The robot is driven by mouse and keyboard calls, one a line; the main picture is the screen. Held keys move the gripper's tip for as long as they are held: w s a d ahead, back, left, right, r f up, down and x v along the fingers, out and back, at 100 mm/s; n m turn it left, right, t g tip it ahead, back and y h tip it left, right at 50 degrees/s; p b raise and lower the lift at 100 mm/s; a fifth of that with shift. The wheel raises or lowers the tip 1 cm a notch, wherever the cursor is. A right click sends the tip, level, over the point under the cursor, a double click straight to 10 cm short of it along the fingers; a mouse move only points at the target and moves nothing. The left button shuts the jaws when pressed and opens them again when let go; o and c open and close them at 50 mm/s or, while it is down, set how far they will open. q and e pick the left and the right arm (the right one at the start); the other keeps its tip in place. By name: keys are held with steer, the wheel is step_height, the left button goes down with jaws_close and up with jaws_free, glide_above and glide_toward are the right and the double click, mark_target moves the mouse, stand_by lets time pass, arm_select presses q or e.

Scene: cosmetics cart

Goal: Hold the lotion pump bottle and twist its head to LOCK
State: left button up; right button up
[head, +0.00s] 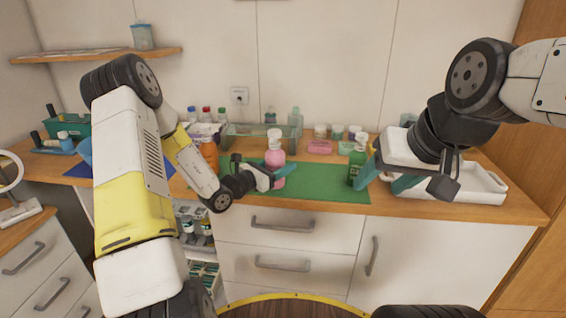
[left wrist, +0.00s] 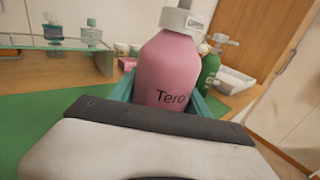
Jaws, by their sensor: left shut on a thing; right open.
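The pink lotion pump bottle (head: 275,159) stands upright on the green mat (head: 325,186), with a pale pump head (head: 273,137) on top. In the left wrist view the bottle (left wrist: 166,72) bears the letters "Tero", and a grey-white collar (left wrist: 182,20) shows at its neck; the top of the head is cut off. My left gripper (head: 275,176) is shut on the bottle's body, its teal fingers on either side. My right gripper (head: 383,183) is open and empty, to the right of a green pump bottle (head: 356,164) and apart from the pink one.
The green pump bottle stands between my grippers. A white tray (head: 480,192) lies at the right. A glass shelf (head: 243,130) and small jars (head: 337,131) stand behind. An orange bottle (head: 209,153) is at the left. The mat's front middle is clear.

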arm_select(q)
steer(key=shift+w+d+f, duration=0.15)
steer(key=shift+w+f, duration=0.3)
steer(key=shift+w, duration=1.15)
steer(key=shift+w+d+f, duration=0.2)
steer(key=shift+w+f, duration=0.2)
steer(key=shift+w, duration=1.2)
steer(key=shift+w+d+f, duration=0.15)
steer(key=shift+w+f, duration=0.3)
steer(key=shift+w, duration=1.15)
steer(key=shift+f, duration=0.25)
